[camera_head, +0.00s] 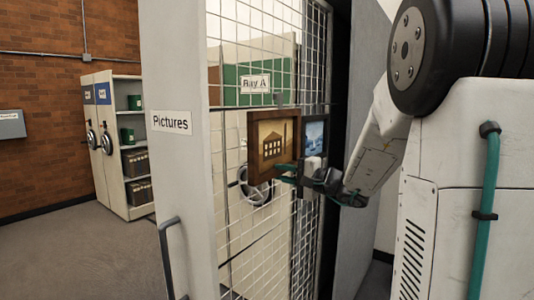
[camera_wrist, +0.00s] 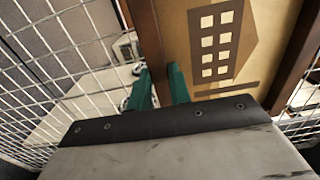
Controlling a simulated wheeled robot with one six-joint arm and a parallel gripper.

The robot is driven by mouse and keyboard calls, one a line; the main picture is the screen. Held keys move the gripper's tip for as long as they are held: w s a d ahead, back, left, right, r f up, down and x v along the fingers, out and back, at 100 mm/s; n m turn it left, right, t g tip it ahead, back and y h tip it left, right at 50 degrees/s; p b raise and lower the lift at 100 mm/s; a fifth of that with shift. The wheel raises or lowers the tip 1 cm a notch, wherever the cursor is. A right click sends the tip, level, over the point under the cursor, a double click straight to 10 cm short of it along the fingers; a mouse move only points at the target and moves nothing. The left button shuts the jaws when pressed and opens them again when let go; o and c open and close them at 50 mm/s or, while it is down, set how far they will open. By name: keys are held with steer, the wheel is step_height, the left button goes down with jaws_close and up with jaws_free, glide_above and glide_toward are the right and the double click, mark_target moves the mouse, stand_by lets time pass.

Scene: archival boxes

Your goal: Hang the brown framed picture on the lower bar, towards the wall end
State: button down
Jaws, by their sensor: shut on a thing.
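The brown framed picture (camera_head: 273,140) shows a dark house on a tan ground. It is upright in front of the wire mesh panel (camera_head: 240,205), roughly at mid-height. My gripper (camera_head: 284,172) is shut on the frame's lower part. In the wrist view the teal fingers of my gripper (camera_wrist: 161,82) straddle one side of the brown framed picture (camera_wrist: 218,45). A small grey piece, perhaps a hook, shows above the frame's top edge. I cannot tell whether the frame hangs on a bar or only rests in my grip.
A dark-framed blue picture (camera_head: 315,138) is on the mesh just right of the brown one. A white pull-out panel end labelled "Pictures" (camera_head: 172,122) with a handle stands left. A shelf unit (camera_head: 128,150) is farther left. The floor at left is clear.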

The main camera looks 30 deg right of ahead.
steer(key=shift+v, duration=2.85)
steer(key=shift+w, duration=0.1)
